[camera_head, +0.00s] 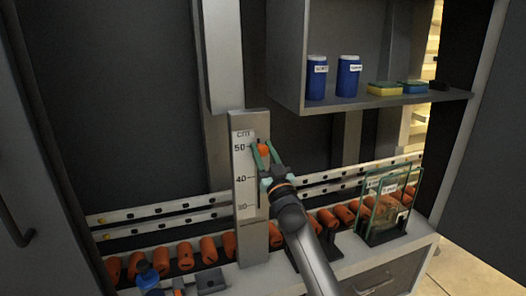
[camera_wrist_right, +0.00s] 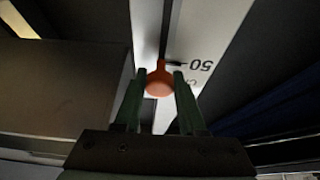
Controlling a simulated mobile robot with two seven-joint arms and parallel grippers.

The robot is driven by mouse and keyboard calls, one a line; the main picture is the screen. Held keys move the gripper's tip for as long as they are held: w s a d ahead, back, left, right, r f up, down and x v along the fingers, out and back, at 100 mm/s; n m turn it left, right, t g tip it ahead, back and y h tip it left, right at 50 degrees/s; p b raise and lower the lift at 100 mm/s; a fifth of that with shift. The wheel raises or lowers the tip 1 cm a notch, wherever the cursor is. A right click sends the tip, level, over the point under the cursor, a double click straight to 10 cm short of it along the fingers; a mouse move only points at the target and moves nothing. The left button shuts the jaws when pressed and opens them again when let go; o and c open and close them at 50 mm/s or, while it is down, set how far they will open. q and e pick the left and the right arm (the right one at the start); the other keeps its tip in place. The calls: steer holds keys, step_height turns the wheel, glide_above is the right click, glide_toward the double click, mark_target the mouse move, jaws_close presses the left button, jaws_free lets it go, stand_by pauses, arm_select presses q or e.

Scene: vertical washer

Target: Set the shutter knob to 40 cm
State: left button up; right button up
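The shutter knob (camera_head: 264,149) is orange and sits on the slot beside the white cm scale (camera_head: 244,172), close to the 50 mark. In the right wrist view the knob (camera_wrist_right: 158,83) hangs on a short stalk beside the upside-down 50. My right gripper (camera_head: 264,153) has its green fingers on either side of the knob. In the wrist view the fingers (camera_wrist_right: 159,86) lie close against the knob's sides and appear shut on it. The scale's 40 mark is below the knob. My left gripper is not in view.
A shelf (camera_head: 400,100) at the upper right holds blue containers (camera_head: 347,77) and sponges (camera_head: 385,89). Orange cylinders (camera_head: 207,250) line the bench below. A glass-sided holder (camera_head: 390,212) stands right of my right arm. A grey column (camera_head: 222,60) rises behind the scale.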

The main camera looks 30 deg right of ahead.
jaws_close()
stand_by(0.9)
